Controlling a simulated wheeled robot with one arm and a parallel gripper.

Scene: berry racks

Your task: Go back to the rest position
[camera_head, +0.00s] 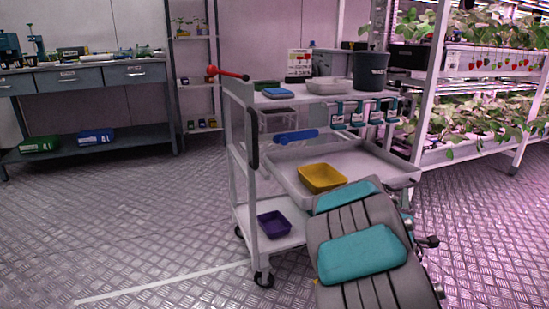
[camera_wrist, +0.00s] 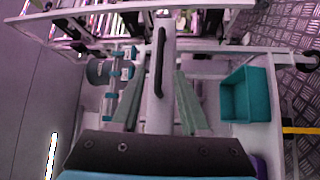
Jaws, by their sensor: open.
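In the head view, my grey arm with teal pads (camera_head: 362,252) covers the lower right, in front of the white cart (camera_head: 238,165). The gripper's fingers cannot be made out in the head view.
The cart holds a yellow tray (camera_head: 322,178) and a purple bin (camera_head: 274,224). A teal bin (camera_wrist: 249,95) lies right of my fingers in the wrist view. A workbench (camera_head: 110,75) stands at the left, plant racks (camera_head: 432,95) at the right. The floor (camera_head: 120,220) at left is clear.

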